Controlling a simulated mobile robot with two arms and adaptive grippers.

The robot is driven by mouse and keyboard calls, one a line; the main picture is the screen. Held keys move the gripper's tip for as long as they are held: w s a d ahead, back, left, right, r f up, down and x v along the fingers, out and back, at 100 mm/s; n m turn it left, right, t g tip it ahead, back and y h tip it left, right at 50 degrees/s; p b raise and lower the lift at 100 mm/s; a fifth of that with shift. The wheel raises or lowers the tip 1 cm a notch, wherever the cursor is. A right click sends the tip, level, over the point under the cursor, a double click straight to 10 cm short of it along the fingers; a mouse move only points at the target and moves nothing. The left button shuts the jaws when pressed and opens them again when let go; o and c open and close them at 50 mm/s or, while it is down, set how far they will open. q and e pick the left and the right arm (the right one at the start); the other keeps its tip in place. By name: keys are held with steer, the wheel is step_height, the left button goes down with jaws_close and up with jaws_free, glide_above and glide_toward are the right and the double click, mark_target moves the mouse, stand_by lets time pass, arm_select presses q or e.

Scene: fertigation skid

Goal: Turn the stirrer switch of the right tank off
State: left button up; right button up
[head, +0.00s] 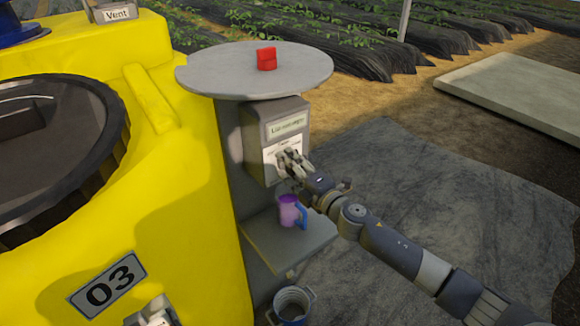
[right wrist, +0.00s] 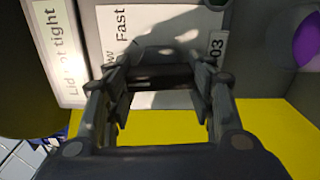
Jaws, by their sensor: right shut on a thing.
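The switch box (head: 275,125) is a grey housing with a white plate on a post beside the yellow tank marked 03 (head: 165,180). In the right wrist view the plate (right wrist: 168,35) reads "Fast" and "03". My right gripper (head: 290,160) is at the front of this box. Its fingers are shut on the stirrer switch, whose dark handle (right wrist: 155,78) shows between them. The fingers hide much of the switch, so its exact setting is unclear.
A purple mug (head: 288,210) with a blue handle stands on a small shelf (head: 262,245) below the box. A red block (head: 267,58) lies on the round grey top (head: 225,75) above. A metal bucket (head: 291,303) stands below. Dark ground sheet lies open at right.

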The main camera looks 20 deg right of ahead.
steer(key=n, duration=0.4)
steer(key=shift+f+n, duration=0.15)
steer(key=shift+n, duration=0.15)
steer(key=shift+f+n, duration=0.15)
steer(key=shift+n, duration=1.55)
steer(key=o, duration=1.1)
steer(key=v, duration=1.2)
